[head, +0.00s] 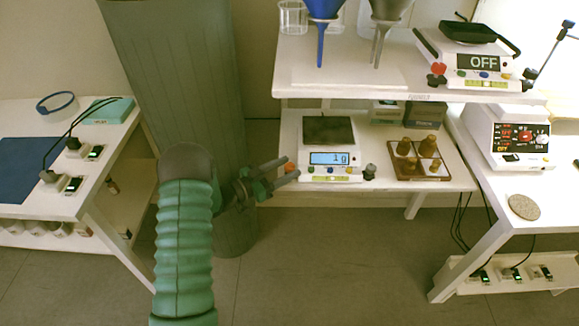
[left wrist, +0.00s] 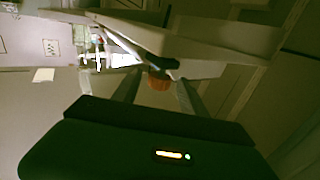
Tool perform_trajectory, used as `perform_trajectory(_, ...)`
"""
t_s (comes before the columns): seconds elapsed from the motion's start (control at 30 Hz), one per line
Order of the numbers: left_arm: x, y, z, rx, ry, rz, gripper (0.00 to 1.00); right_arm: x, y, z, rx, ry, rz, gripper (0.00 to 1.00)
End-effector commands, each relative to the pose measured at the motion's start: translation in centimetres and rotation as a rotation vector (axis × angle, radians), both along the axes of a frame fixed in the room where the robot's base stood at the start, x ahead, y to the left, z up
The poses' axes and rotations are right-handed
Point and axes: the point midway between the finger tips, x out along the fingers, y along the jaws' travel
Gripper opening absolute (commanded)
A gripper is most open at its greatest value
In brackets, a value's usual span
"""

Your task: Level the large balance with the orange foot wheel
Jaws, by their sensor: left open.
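The balance (head: 328,150) with a dark pan and a lit blue display stands on the lower shelf. Its orange foot wheel (head: 290,168) is at its front left corner, and a dark foot wheel (head: 370,171) is at its front right. My left gripper (head: 292,169) reaches in from the left, open, with its fingertips at the orange wheel. In the left wrist view the orange wheel (left wrist: 158,83) shows between the two spread fingers (left wrist: 158,92). I cannot tell whether they touch it. My right gripper is not in view.
A second balance (head: 468,62) reading OFF, with a red foot wheel, and funnels (head: 323,12) are on the upper shelf (head: 345,78) above. A wooden tray (head: 420,167) with brown bottles stands right of the lower balance. A grey column (head: 185,80) stands behind my left arm.

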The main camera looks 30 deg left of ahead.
Motion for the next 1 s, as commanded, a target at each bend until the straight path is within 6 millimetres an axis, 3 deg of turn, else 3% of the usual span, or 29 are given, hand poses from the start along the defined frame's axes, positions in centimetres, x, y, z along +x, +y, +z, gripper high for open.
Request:
perform_trajectory(0.3, -8.1, 3.9, 0.1, -0.002, 0.004, 0.005, 0.50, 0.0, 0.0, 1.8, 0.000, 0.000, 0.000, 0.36)
perform_trajectory(0.5, -12.4, 5.7, 0.0, -0.002, 0.003, 0.003, 0.50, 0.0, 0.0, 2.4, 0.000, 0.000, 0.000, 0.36)
perform_trajectory(0.7, -14.0, 6.4, -0.1, -0.001, 0.002, 0.000, 0.50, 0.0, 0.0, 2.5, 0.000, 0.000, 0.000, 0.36)
perform_trajectory(1.0, -14.0, 6.4, -0.1, -0.001, 0.002, 0.000, 0.50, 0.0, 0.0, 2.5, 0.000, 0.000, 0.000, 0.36)
